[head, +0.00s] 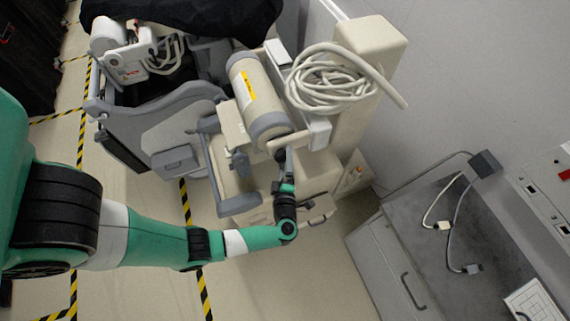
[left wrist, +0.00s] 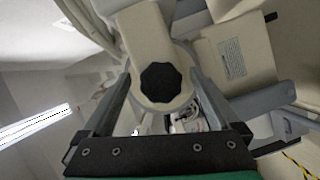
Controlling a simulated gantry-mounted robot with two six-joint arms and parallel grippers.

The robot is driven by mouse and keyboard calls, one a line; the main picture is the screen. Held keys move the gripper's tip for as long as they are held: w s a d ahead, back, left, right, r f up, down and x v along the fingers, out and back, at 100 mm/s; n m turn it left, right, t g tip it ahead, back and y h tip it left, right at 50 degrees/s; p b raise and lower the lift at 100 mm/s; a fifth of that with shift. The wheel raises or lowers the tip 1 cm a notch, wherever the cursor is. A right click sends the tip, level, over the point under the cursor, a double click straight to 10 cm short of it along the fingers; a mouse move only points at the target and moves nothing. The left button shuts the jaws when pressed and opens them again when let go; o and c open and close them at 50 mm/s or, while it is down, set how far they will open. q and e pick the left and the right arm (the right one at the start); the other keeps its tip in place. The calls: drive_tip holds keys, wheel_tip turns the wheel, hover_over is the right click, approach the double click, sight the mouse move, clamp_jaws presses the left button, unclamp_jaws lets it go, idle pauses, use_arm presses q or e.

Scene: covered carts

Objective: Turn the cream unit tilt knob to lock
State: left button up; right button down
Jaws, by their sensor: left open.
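The cream unit (head: 355,100) stands at the centre top of the head view, with a large cream cylinder (head: 257,90) with grey end bands mounted on its front. The dark, many-sided tilt knob (left wrist: 160,83) sits on a round cream end in the left wrist view. In the head view I cannot make out the knob. My left gripper (head: 284,160) is at the near end of the cylinder. In the left wrist view its two fingers (left wrist: 160,76) are apart, one on each side of the round cream end, with the knob between them. I cannot tell whether they touch it. My right gripper is not in view.
A coiled cream cable (head: 322,78) hangs on the unit. Another cart (head: 170,120), partly under a black cover (head: 200,15), stands to the left. A grey-topped cabinet (head: 415,235) with cables stands at the right. Floor (head: 300,290) is clear in front.

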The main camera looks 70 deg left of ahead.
use_arm(q)
drive_tip(key=v, duration=1)
drive_tip(key=shift+b, duration=0.3)
drive_tip(key=shift+d, duration=0.15)
